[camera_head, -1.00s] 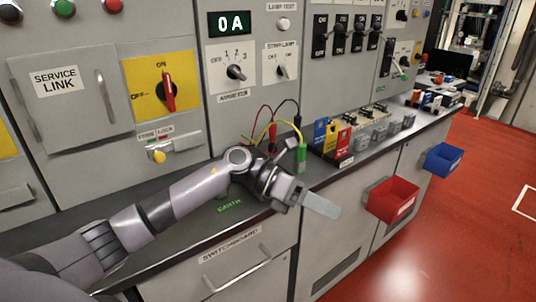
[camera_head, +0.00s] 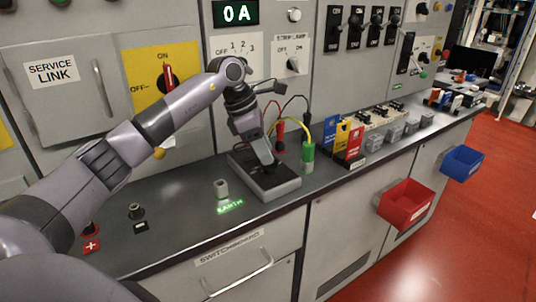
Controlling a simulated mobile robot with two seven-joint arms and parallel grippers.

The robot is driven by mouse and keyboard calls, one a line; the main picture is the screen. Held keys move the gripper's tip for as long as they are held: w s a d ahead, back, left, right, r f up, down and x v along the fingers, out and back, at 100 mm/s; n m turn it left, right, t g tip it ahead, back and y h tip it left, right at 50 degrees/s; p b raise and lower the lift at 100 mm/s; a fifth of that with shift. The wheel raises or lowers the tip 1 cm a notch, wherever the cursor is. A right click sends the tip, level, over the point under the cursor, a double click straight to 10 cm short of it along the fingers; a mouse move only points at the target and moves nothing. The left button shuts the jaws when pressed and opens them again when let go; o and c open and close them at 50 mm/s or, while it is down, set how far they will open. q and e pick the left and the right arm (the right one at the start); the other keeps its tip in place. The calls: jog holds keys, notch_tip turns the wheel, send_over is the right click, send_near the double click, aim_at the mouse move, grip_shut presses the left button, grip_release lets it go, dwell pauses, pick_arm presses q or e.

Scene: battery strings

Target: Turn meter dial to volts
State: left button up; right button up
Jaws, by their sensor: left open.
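A low grey box with a dark top (camera_head: 286,189), which looks like the meter, sits on the dark counter near its front edge. My left gripper (camera_head: 267,165) is open and points down at the top of this box. The gripper covers much of the box top, so the dial and its markings are hidden. I cannot tell whether the fingers touch the dial. My right gripper is not in view.
Red (camera_head: 280,135) and green (camera_head: 308,155) probe handles with leads stand just behind and right of the box. Coloured booklets (camera_head: 343,138) stand further right. Red (camera_head: 405,204) and blue (camera_head: 462,162) bins hang from the front.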

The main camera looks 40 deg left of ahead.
pick_arm(q)
jog(key=shift+x, duration=1.15)
grip_shut()
jog(key=shift+m, duration=0.4)
jog(key=m+g+p, duration=0.1)
jog(key=m, duration=0.1)
jog(key=shift+r+m+h, duration=0.1)
jog(key=shift+m+h, duration=0.2)
jog(key=shift+h, duration=0.1)
jog(key=shift+w+m+g+p, duration=0.1)
jog(key=shift+m+g+p, duration=0.65)
jog(key=shift+m, duration=1.45)
jog(key=shift+g, duration=0.25)
grip_release()
